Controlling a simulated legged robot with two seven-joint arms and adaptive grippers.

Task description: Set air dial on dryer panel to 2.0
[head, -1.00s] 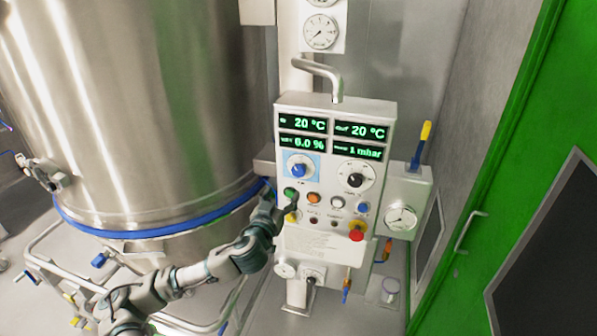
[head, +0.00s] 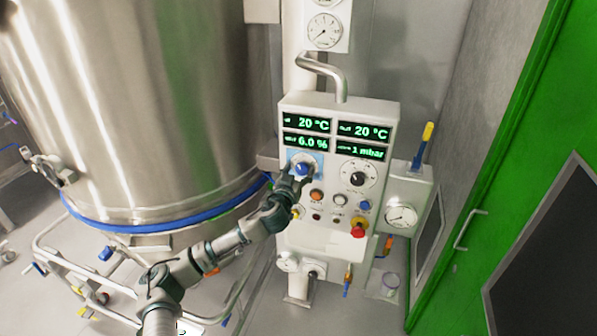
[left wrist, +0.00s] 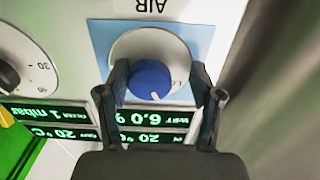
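The air dial is a blue knob (left wrist: 152,80) on a white round scale over a light-blue square, labelled AIR upside down in the left wrist view. Its white mark points down and slightly right there. In the head view the blue knob (head: 302,169) is at the panel's upper left. My left gripper (left wrist: 162,88) is open, with one finger on each side of the knob. The left-hand finger looks close to it and a gap shows at the right; contact cannot be told. In the head view my left gripper (head: 300,178) partly covers the dial's lower side. My right gripper is out of view.
The dryer panel (head: 330,240) has green displays (head: 363,132), a black-knobbed dial (head: 357,178), several buttons and a red emergency stop (head: 359,228). A steel vessel (head: 150,110) stands left, a green door frame (head: 520,130) right. A yellow-and-blue handle (head: 424,145) rises beside the panel.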

